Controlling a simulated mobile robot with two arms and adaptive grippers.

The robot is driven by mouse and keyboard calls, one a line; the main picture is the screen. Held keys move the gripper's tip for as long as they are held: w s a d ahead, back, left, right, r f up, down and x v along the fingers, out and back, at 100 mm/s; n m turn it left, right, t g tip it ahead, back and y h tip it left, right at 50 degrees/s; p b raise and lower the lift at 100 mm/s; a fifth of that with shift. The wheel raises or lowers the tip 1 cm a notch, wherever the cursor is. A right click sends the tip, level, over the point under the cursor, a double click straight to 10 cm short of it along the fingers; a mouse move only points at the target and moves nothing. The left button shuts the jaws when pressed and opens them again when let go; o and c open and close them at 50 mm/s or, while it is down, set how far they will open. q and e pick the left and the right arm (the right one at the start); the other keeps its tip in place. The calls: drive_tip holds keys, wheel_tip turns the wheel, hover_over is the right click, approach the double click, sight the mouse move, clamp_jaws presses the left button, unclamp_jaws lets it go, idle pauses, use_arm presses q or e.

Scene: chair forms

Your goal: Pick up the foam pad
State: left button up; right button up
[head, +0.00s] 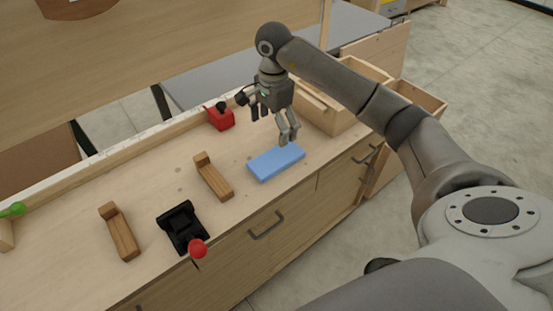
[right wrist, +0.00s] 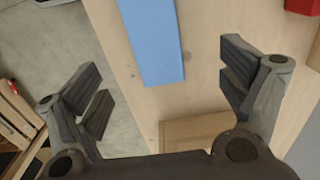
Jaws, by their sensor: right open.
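The foam pad (head: 276,162) is a flat blue rectangular block lying on the wooden worktop near its front edge. My right gripper (head: 288,138) is above the pad's far side, fingers pointing down. In the right wrist view, the blue pad (right wrist: 152,40) shows between the two open fingers (right wrist: 165,85), apart from both and nearer the top of the picture. The gripper holds nothing. Whether a fingertip touches the pad cannot be told from the head view. My left gripper is not in view.
On the worktop (head: 150,185) stand a red block with a black knob (head: 220,117), two brown wooden pieces (head: 213,176) (head: 120,232) and a black device with a red ball (head: 182,227). A wooden box (head: 335,115) is right of the pad.

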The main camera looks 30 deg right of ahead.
drive_tip(key=p, duration=0.1)
hover_over(276, 157)
drive_tip(key=f, duration=0.5)
drive_tip(key=shift+w+f, duration=0.15)
drive_tip(key=shift+w, duration=0.1)
drive_tip(key=shift+s+f+p, duration=0.15)
drive_tip(key=shift+f+p, duration=0.3)
drive_tip(key=shift+f, duration=0.05)
drive_tip(key=f+p, duration=0.1)
drive_tip(key=f, duration=0.2)
drive_tip(key=shift+s+f, duration=0.15)
drive_tip(key=shift+s, duration=0.05)
drive_tip(key=shift+f, duration=0.5)
drive_tip(key=c, duration=0.9)
